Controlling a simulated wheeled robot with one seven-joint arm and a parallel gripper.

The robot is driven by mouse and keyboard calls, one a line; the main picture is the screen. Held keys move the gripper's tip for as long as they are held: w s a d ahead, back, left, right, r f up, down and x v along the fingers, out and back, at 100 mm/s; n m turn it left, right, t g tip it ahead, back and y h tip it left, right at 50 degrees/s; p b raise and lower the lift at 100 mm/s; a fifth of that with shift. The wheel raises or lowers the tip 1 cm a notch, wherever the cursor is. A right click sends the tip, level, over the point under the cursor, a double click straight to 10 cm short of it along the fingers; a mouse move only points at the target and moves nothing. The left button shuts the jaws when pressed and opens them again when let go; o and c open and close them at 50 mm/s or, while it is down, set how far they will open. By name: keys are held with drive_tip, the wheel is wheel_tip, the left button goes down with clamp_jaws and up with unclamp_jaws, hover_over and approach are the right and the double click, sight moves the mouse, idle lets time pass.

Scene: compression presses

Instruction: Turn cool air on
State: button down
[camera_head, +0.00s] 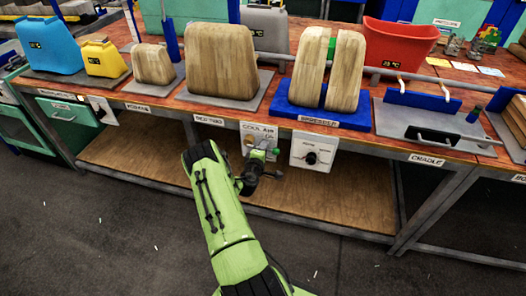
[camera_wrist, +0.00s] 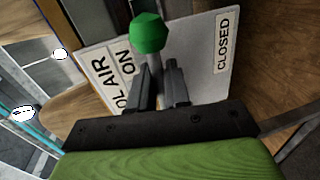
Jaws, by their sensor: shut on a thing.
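The cool air panel (camera_head: 258,129) is a white plate on the front edge of the bench. In the wrist view the same panel (camera_wrist: 193,50) shows tilted, with an ON label at left and a CLOSED label at right. A lever with a green knob (camera_wrist: 150,33) stands out from it, between the two labels and nearer ON in the picture. My gripper (camera_wrist: 158,75) is shut on the lever's grey stem, just below the knob. In the head view my gripper (camera_head: 254,171) is at the panel and hides its lower part.
A white panel with a black dial (camera_head: 312,152) is close on the right. The bench above holds wooden blocks (camera_head: 221,61), a red bin (camera_head: 397,45) and a cradle plate (camera_head: 425,124). A lower wooden shelf (camera_head: 320,203) lies behind my arm. The floor in front is open.

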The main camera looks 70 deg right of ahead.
drive_tip(key=shift+r, duration=0.2)
idle(0.4)
drive_tip(key=c, duration=1.3)
unclamp_jaws()
drive_tip(key=p+v, duration=0.2)
drive_tip(key=v, duration=1.3)
drive_tip(key=shift+a, duration=0.35)
drive_tip(key=shift+s, duration=0.1)
